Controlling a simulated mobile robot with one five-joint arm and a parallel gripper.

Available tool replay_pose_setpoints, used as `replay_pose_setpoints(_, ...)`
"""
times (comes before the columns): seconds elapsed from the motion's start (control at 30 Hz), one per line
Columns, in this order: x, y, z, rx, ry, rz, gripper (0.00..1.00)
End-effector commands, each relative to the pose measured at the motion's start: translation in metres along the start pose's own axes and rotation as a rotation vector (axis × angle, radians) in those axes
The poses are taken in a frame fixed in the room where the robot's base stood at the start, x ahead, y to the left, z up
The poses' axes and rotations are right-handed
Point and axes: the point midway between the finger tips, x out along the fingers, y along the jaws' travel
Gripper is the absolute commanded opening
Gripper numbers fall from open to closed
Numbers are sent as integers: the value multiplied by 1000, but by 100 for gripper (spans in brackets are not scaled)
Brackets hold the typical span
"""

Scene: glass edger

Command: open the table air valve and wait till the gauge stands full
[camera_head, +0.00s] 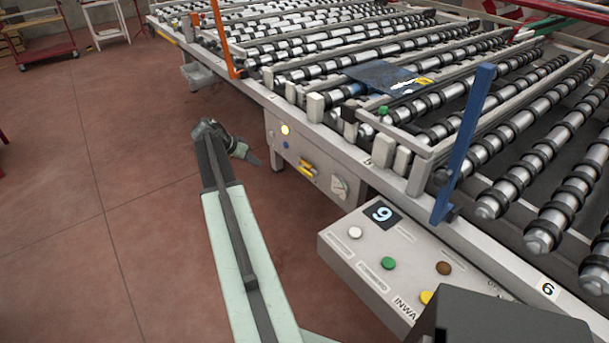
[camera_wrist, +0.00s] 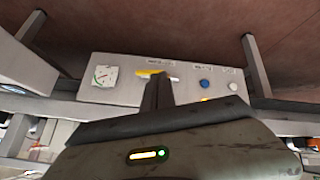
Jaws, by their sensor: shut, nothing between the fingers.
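The table air valve's yellow handle (camera_head: 307,170) is on the grey panel (camera_head: 272,149) under the roller table's edge, lying roughly along the panel's length. In the wrist view the handle (camera_wrist: 150,73) shows just past my fingertips, partly covered by them. The round gauge (camera_head: 340,187) is on the same panel beside the handle. It also shows in the wrist view (camera_wrist: 104,76), its needle too small to read surely. My gripper (camera_head: 254,162) is shut and empty, left of the panel in the head view. Whether it touches the handle cannot be told.
A lit amber lamp (camera_head: 285,130) and a blue button (camera_head: 286,145) are on the panel. A control box (camera_head: 350,243) with coloured buttons and a display reading 9 juts out in front. A dark sheet (camera_head: 385,77) lies on the rollers.

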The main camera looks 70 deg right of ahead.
Motion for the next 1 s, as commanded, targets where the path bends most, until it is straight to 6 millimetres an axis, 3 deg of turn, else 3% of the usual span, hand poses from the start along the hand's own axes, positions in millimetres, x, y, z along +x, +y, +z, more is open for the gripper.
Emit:
replay_pose_setpoints(0.03,30,14,-30,83,23,39,0)
replay_pose_setpoints(0.1,53,34,-59,172,53,78,0)
replay_pose_setpoints(0.2,69,53,-80,239,77,108,0)
replay_pose_setpoints(0.57,87,58,-84,256,83,114,0)
replay_pose_setpoints(1.0,177,68,-87,256,82,115,0)
